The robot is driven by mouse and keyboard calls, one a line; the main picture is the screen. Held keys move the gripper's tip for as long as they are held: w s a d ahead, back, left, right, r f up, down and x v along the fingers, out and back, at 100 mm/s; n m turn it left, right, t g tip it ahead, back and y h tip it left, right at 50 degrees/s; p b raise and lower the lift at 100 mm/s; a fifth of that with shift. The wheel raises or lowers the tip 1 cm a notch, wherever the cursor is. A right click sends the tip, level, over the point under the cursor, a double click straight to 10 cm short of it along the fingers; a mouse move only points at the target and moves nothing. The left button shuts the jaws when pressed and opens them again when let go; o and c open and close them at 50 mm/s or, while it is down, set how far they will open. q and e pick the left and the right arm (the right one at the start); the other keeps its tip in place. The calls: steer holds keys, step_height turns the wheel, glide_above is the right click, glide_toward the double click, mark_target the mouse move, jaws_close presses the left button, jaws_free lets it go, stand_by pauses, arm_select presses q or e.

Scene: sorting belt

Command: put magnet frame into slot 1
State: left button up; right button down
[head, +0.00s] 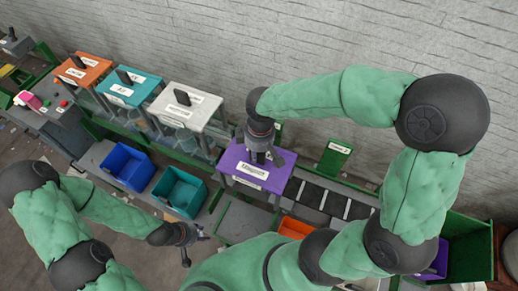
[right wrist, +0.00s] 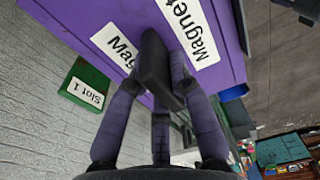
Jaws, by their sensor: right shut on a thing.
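The magnet frame (head: 246,174) is a purple box-like unit with white labels reading "Magnet". My right gripper (head: 259,155) comes down on it from above and is shut on the dark handle on its top. In the right wrist view the fingers close around the handle (right wrist: 154,65), with the purple top (right wrist: 100,14) behind. A green "Slot 1" sign (head: 335,156) stands behind and right of the frame; it also shows in the right wrist view (right wrist: 84,88). I cannot tell whether the frame hangs or rests. My left gripper (head: 192,246) is low at the front, empty, its fingers apart.
Orange (head: 82,68), teal (head: 129,88) and white (head: 189,103) units stand in a row to the left. A blue bin (head: 127,165) and a teal bin (head: 180,190) are in front of them. A dark belt with pale stripes (head: 335,204) lies right of the frame.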

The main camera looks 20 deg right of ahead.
steer(key=w+d+f, duration=0.1)
steer(key=w+f, duration=0.1)
steer(key=w+d+f, duration=0.1)
steer(key=w+f, duration=0.1)
steer(key=w+d+f, duration=0.1)
steer(key=w+f, duration=0.1)
steer(key=shift+w+d+f+b, duration=0.1)
steer(key=shift+w+d+b, duration=0.15)
steer(key=shift+w+b, duration=0.05)
steer(key=shift+w+d+f, duration=0.1)
steer(key=shift+w+f, duration=0.1)
steer(key=shift+f, duration=0.8)
steer(key=shift+w+d+f, duration=0.1)
steer(key=shift+w+f, duration=0.05)
steer(key=shift+f, duration=0.85)
steer(key=shift+f+b, duration=0.2)
steer(key=shift+b, duration=0.15)
steer(key=c, duration=1.1)
jaws_free()
steer(key=shift+s, duration=0.1)
steer(key=shift+r, duration=0.15)
